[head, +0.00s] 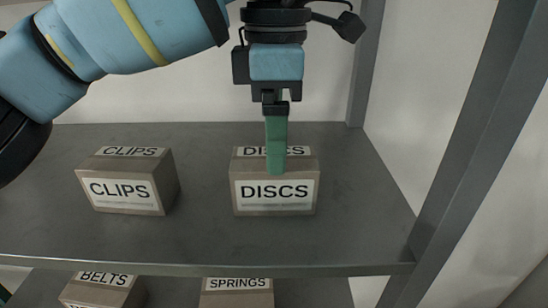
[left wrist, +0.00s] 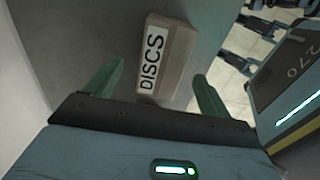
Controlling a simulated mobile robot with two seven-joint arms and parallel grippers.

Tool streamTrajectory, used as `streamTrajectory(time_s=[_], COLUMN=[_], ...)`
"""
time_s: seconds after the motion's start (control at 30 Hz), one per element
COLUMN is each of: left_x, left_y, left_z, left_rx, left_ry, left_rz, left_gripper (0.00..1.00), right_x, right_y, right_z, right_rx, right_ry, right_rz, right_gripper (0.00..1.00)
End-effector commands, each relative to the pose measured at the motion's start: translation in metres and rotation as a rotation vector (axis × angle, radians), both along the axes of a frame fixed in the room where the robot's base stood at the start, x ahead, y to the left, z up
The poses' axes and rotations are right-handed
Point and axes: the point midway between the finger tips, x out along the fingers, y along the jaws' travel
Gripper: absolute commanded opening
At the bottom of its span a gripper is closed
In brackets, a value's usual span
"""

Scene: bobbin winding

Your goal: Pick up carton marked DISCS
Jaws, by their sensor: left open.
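The carton marked DISCS (head: 275,209) is a brown box with white labels on its front and top, standing on the right part of the upper shelf. My left gripper (head: 277,172) points down over it in the head view, its green finger covering part of the top label. In the left wrist view the DISCS carton (left wrist: 172,52) lies ahead of the two spread green fingers of my left gripper (left wrist: 152,84), with nothing held between them. The head view does not show clearly whether the fingers touch the carton. My right gripper is not in view.
A CLIPS carton (head: 128,187) stands to the left on the same grey shelf (head: 205,240). BELTS (head: 100,292) and SPRINGS (head: 236,297) cartons sit on the shelf below. A grey upright (head: 458,145) is at the right. Bare shelf lies between CLIPS and DISCS.

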Motion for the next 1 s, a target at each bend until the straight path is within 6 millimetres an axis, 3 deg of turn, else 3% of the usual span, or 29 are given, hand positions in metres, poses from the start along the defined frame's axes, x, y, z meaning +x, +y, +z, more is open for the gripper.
streamTrajectory(time_s=[0.23, 0.5, 0.67, 1.0], left_x=[0.000, 0.000, 0.000, -0.001], left_y=[0.000, 0.000, 0.000, 0.002], left_z=[-0.002, -0.025, -0.028, -0.070], left_rx=[0.000, 0.000, 0.000, 0.000], left_ry=[0.001, 0.002, 0.000, 0.001], left_rz=[-0.001, -0.001, -0.001, 0.000], left_gripper=[0.82, 0.82, 0.82, 0.82], right_x=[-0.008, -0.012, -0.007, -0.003], right_y=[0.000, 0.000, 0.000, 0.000], right_z=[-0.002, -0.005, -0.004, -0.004], right_rx=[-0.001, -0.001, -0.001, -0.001], right_ry=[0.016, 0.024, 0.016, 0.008], right_rz=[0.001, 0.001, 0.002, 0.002], right_gripper=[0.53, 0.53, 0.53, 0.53])
